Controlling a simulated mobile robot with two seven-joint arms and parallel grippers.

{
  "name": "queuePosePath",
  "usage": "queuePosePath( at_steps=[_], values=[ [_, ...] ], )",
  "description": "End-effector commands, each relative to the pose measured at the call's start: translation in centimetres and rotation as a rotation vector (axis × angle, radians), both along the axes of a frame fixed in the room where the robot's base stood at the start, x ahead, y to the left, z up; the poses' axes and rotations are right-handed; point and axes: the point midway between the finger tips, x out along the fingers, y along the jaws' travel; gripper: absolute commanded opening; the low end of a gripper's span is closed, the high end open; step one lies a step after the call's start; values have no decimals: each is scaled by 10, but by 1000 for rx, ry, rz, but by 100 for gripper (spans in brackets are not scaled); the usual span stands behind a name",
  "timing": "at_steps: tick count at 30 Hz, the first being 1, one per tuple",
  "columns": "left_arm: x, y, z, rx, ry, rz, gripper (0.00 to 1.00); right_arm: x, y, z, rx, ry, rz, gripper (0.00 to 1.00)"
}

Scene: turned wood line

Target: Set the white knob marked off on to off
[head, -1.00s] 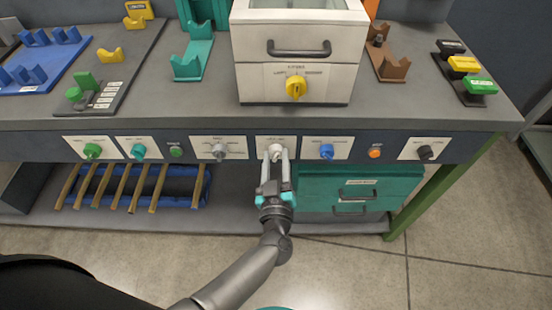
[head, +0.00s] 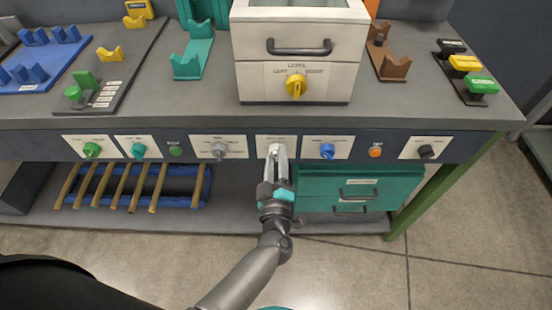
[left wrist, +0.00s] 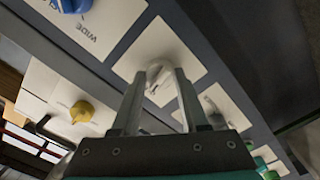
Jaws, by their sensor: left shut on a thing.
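The white knob (head: 276,149) sits on a white plate (head: 262,156) on the dark front panel of the bench, below the cream box. My left gripper (head: 276,156) reaches up to it from below, with its fingers shut on the knob. In the left wrist view the white knob (left wrist: 156,75) shows between the two fingertips (left wrist: 164,80), in front of its white plate. The fingers cover part of the knob and plate. The plate's lettering is too small to read, so I cannot tell the knob's setting. My right gripper is in no view.
A grey knob (head: 219,150) is to the left on the panel and a blue knob (head: 327,151) to the right. An orange button (head: 375,152) is farther right. A teal drawer unit (head: 320,190) stands below the bench, close beside my gripper.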

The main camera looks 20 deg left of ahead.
Motion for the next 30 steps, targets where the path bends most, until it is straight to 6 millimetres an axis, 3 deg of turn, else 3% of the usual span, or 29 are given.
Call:
queuePosePath(
  at_steps=[12, 28, 29, 30],
  values=[
    [0, 0, 0, -177, -51, 0, 0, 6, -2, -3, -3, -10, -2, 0],
    [0, 0, 0, -200, -58, 0, 0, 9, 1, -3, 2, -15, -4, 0],
    [0, 0, 0, -200, -58, 0, 47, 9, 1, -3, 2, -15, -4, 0],
    [0, 0, 0, -200, -58, 0, 52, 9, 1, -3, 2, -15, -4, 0]
  ],
)
